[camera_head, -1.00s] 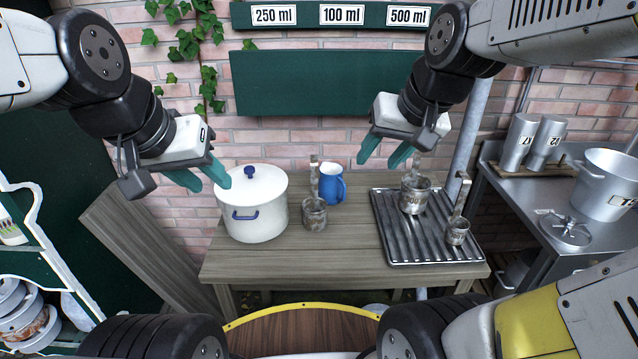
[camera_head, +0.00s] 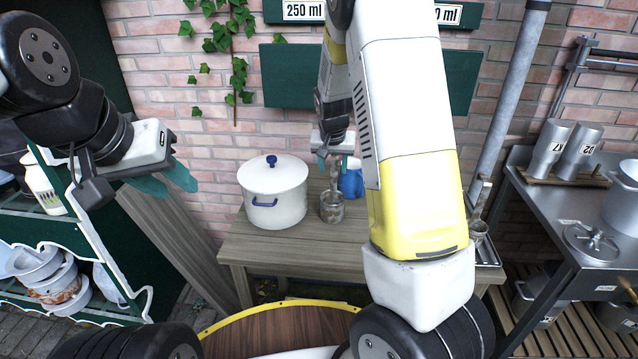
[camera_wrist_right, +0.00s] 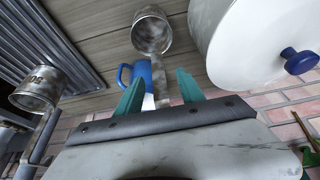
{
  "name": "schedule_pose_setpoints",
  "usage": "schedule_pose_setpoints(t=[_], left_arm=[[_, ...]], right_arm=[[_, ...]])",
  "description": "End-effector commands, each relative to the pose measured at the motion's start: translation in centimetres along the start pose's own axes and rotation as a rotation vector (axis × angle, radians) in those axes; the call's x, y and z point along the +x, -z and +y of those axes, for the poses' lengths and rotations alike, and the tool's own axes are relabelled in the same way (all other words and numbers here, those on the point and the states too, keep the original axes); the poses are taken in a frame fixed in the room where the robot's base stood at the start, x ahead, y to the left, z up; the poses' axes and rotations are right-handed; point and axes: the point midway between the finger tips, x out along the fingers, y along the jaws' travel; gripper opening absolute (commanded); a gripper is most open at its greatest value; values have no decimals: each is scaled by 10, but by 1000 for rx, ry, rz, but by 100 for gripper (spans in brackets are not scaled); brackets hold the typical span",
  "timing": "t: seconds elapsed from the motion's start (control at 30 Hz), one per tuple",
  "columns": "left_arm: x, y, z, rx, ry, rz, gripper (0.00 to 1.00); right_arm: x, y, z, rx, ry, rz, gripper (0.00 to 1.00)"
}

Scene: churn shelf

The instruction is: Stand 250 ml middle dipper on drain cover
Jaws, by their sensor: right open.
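The dipper on the wooden table (camera_head: 332,207) is a worn metal cup with an upright handle, standing right of the white pot. My right gripper (camera_wrist_right: 160,92) is open above the cup, with the dipper's handle showing between its fingers in the right wrist view; contact is not clear. The ridged metal drain cover (camera_wrist_right: 62,42) is mostly hidden behind my right arm in the head view. My left gripper (camera_head: 168,181) is open and empty, left of the pot.
The white lidded pot (camera_head: 274,205) stands close left of the dipper. A blue jug (camera_head: 351,182) is just behind it. A metal side table (camera_head: 540,215) with cylinders and a pot is at the right. A leaning wooden board (camera_head: 180,240) is left of the table.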

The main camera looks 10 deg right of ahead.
Motion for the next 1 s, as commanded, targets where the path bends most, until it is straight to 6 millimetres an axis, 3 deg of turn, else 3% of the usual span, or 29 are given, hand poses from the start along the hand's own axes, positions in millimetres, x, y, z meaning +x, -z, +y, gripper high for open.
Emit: schedule_pose_setpoints(t=[0.4,0.73,0.97,1.0], left_arm=[[0,0,0,0,0,0,36],[0,0,0,0,0,0,36],[0,0,0,0,0,0,36],[0,0,0,0,0,0,36]], right_arm=[[56,4,3,1,-1,-3,45],[63,4,2,0,1,-1,45],[62,4,2,0,1,-1,0],[62,4,2,0,1,-1,0]])
